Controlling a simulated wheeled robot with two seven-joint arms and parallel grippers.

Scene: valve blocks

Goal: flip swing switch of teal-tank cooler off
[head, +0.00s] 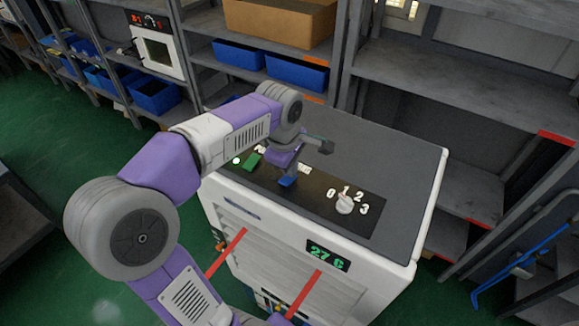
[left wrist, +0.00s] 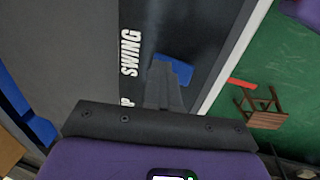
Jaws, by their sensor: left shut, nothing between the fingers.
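The cooler (head: 215,207) is a white cabinet with a dark grey top and a black control panel. Its blue rocker switch (head: 287,181) sits mid-panel, and the left wrist view shows the blue switch (left wrist: 176,69) beside the white label SWING (left wrist: 130,53). My left gripper (head: 290,175) points down at this switch, its fingers shut and empty. In the left wrist view the fingertips (left wrist: 163,82) overlap the switch's near edge; I cannot tell whether they touch. The switch's tilt is unclear. No teal tank shows clearly. My right gripper is out of view.
A green switch (head: 252,162) lies left on the panel, a white knob (head: 344,204) with numbers 0 to 3 lies right. A green "27 C" display (head: 328,256) is on the front, with red bars (head: 226,253) below. Shelves with blue bins (head: 297,73) stand behind.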

